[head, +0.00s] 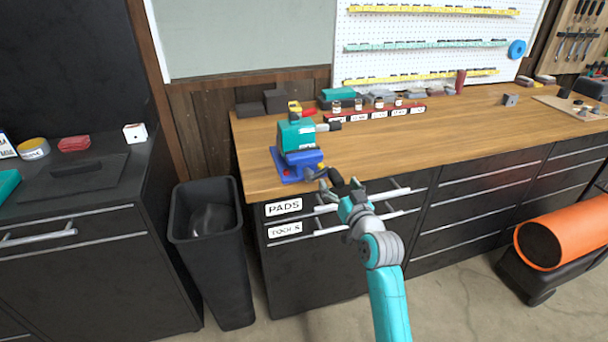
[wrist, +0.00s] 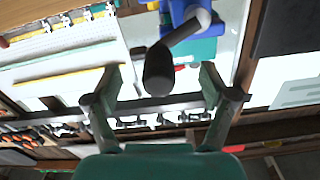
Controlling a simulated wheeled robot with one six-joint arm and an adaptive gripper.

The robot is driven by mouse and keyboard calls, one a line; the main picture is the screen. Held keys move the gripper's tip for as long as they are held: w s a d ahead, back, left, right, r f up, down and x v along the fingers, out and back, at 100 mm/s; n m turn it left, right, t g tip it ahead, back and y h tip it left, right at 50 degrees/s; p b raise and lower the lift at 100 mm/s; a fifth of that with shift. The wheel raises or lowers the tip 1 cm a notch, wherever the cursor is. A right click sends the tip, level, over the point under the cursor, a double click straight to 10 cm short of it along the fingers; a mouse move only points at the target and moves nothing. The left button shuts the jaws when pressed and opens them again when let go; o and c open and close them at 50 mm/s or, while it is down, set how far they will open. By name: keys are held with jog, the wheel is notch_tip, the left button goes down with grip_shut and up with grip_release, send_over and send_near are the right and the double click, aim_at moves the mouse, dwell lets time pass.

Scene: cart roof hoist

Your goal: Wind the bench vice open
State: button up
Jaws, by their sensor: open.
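The blue bench vice (head: 296,167) is at the front left corner of the wooden workbench, with a teal block-like body behind it. Its crank arm and dark handle knob (head: 336,178) stick out in front. In the wrist view, the dark knob (wrist: 158,72) hangs from a grey crank arm (wrist: 185,30) below the blue vice (wrist: 192,12). My gripper (head: 347,192) is just in front of the handle. In the wrist view, my gripper (wrist: 163,100) is open, with the knob's end between or just beyond the fingertips; neither finger visibly touches it.
The wooden workbench (head: 430,135) has drawers labelled PADS and TOOLS, with bar handles close below my gripper. A black bin (head: 210,240) stands left of it. A red rack (head: 385,115) of jars sits behind the vice. An orange cylinder (head: 565,238) is at the right.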

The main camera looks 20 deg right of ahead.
jog(key=shift+s, duration=3.15)
jog(key=s+a+f+g, duration=0.1)
jog(key=s+a+f, duration=0.1)
jog(key=s+f, duration=0.5)
jog(key=s+a+f+h, duration=0.15)
jog(key=s+f, duration=0.25)
jog(key=s, duration=0.6)
jog(key=s+a+f+g, duration=0.1)
jog(key=s+a+f, duration=0.2)
jog(key=s+f, duration=0.4)
jog(key=s+a+r, duration=0.1)
jog(key=s+r, duration=0.1)
jog(key=s, duration=1.1)
jog(key=s+a+r+n+g+y, duration=0.1)
jog(key=s+a+r, duration=0.1)
jog(key=s, duration=1.1)
jog(key=shift+s+r+n, duration=0.3)
jog(key=shift+s+r, duration=0.05)
jog(key=shift+r, duration=0.25)
jog(key=shift+y, duration=0.25)
